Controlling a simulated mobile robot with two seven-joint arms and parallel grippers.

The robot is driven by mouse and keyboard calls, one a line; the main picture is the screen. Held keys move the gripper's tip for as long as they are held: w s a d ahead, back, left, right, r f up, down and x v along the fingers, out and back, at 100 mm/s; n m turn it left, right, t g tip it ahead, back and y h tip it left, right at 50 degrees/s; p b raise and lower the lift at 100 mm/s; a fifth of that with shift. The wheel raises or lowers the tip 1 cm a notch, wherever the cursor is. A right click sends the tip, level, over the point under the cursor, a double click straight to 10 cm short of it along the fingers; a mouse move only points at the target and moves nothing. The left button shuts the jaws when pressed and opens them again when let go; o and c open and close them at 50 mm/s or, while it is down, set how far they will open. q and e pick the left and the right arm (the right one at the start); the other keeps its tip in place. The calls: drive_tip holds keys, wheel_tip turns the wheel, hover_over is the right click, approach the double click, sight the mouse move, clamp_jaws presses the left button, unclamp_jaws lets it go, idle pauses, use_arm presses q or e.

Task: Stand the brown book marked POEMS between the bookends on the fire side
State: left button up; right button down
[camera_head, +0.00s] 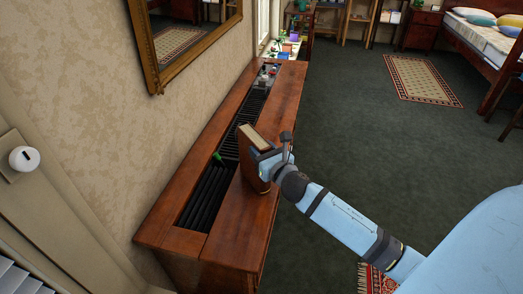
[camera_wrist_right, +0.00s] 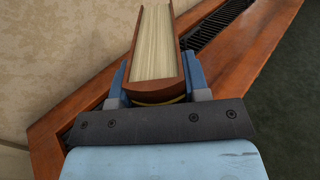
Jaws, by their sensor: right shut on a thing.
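A brown book (camera_head: 253,160) with cream pages is in my right gripper (camera_head: 271,160), over the wooden cabinet top (camera_head: 228,228). The book is roughly upright; I cannot tell whether its lower edge touches the wood. In the right wrist view the book (camera_wrist_right: 157,45) lies between the two blue fingers of the gripper (camera_wrist_right: 157,85), with its page edges facing up. I cannot read any marking on it. I cannot make out the bookends. My left gripper is not in view.
A black slatted grille (camera_head: 207,195) runs along the cabinet top beside the wall. A small green thing (camera_head: 218,157) is on it, left of the book. Small objects (camera_head: 267,74) stand at the far end. A framed mirror (camera_head: 180,35) hangs above. Near wood is bare.

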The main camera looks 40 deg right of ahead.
drive_tip(key=c, duration=0.6)
unclamp_jaws()
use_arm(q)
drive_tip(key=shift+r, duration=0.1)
use_arm(e)
drive_tip(key=shift+r, duration=0.1)
drive_tip(key=s, duration=1.1)
drive_tip(key=shift+a, duration=0.45)
drive_tip(key=shift+o, duration=0.4)
drive_tip(key=shift+s, duration=0.3)
wheel_tip(320, 180, down, 4)
drive_tip(key=s+p, duration=0.1)
drive_tip(key=p, duration=0.3)
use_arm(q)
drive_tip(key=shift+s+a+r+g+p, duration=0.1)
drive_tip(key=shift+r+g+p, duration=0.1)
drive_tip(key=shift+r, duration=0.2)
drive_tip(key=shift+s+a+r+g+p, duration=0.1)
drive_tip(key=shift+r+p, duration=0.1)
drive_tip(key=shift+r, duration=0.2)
use_arm(e)
drive_tip(key=w+d, duration=0.1)
drive_tip(key=w, duration=1.2)
